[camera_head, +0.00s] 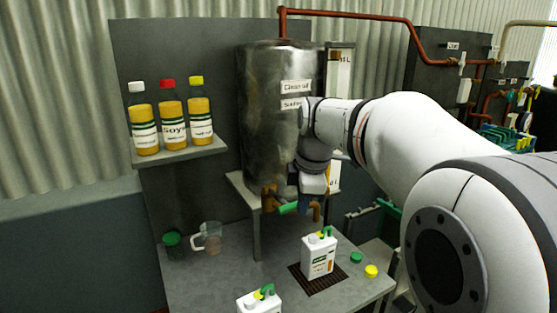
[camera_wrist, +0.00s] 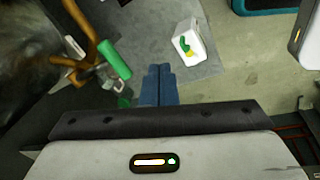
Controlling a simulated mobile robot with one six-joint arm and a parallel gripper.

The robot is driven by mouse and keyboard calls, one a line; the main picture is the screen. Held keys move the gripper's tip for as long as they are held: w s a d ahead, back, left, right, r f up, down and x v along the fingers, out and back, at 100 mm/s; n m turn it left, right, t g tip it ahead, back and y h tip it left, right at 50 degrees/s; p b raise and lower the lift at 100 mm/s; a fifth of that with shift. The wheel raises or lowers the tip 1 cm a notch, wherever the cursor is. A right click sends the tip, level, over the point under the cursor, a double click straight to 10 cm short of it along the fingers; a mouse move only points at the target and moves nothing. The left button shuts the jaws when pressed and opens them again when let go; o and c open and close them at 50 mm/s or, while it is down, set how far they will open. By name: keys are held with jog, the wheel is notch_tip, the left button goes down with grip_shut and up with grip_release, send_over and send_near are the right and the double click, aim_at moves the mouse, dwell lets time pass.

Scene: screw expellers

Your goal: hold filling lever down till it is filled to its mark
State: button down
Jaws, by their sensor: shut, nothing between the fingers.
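The green filling lever (camera_head: 288,208) sits on the brown tap pipework under the steel tank (camera_head: 262,130). It also shows in the wrist view (camera_wrist: 114,60), left of my gripper (camera_wrist: 158,72). The blue fingers are shut together and empty, apart from the lever in that picture. In the head view my wrist hangs just above and right of the lever, and the fingertips are hard to make out. A white container (camera_head: 318,260) with a green and yellow top stands upright on a dark grate (camera_head: 304,284) below the tap. Its fill level and mark are too small to read.
A second white container (camera_head: 256,304) stands at the table's front. A clear jug (camera_head: 210,238) and a green-lidded item (camera_head: 172,243) are at the left. Loose green (camera_head: 356,257) and yellow (camera_head: 371,271) caps lie right of the grate. Three bottles stand on a shelf (camera_head: 185,152).

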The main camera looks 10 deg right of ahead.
aim_at(290, 205)
jog(key=w+r+n+p, duration=0.4)
jog(key=r, duration=0.6)
jog(key=shift+w+d+n, duration=0.25)
jog(key=shift+w+n, duration=0.05)
jog(key=shift+n, duration=0.1)
jog(key=shift+p, duration=0.3)
jog(key=x, duration=0.4)
jog(key=p+x, duration=0.1)
jog(key=x, duration=0.4)
jog(key=p+x, duration=0.1)
jog(key=x, duration=0.4)
jog(key=shift+w+a+r, duration=0.1)
jog(key=shift+w+r, duration=0.05)
jog(key=shift+w, duration=0.1)
